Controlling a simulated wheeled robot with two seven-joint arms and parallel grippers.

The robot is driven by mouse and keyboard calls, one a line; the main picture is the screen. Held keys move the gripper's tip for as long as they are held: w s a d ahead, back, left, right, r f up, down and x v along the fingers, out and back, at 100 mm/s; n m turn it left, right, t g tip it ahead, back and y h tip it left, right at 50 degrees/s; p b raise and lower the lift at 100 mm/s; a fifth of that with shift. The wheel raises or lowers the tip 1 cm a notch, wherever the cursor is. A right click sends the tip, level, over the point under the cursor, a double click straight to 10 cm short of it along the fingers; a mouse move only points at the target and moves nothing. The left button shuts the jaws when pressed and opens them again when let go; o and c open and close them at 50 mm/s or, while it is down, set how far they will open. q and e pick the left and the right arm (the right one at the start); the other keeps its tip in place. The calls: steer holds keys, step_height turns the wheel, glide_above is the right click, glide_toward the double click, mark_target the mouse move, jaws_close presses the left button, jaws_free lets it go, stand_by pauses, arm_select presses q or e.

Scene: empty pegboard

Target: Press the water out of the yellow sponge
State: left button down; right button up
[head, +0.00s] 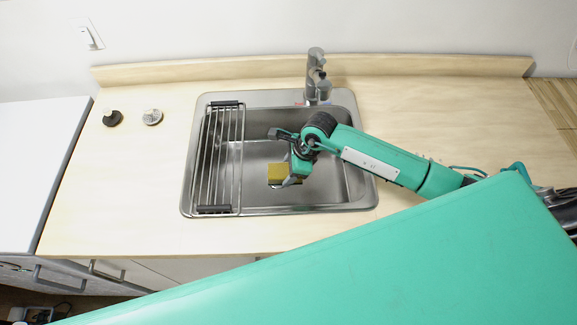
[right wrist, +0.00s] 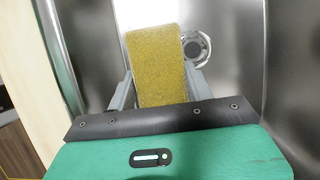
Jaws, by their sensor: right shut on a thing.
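The yellow sponge (head: 277,174) is over the metal sink (head: 352,185), near the middle of its basin. In the right wrist view the sponge (right wrist: 157,62) stands out between the two grey fingers, with its lower part hidden by my gripper's body. My right gripper (head: 288,172) is shut on the sponge, one finger on each side (right wrist: 158,85). The drain (right wrist: 197,48) shows just beside the sponge in the right wrist view. I cannot tell whether the sponge touches the basin floor. My left gripper is not in view.
A wire rack (head: 220,160) lies across the left part of the sink. The faucet (head: 317,75) stands at the back. A black stopper (head: 112,118) and a metal strainer (head: 152,117) sit on the counter at left. The counter (head: 120,190) in front of them is clear.

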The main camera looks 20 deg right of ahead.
steer(key=shift+f+b, duration=3.35)
steer(key=shift+f, duration=2.75)
steer(key=shift+s+f+b, duration=0.1)
steer(key=shift+f+b, duration=0.55)
steer(key=shift+s+f+b, duration=0.1)
steer(key=shift+b, duration=0.45)
step_height(320, 180, up, 2)
steer(key=shift+p, duration=0.65)
steer(key=shift+w+r+p, duration=0.2)
steer(key=shift+r+p, duration=2.55)
steer(key=shift+r, duration=2.05)
step_height(320, 180, up, 8)
steer(key=p, duration=0.4)
glide_above(285, 197)
steer(key=d, duration=0.1)
steer(key=shift+w+d, duration=0.1)
steer(key=shift+d, duration=0.05)
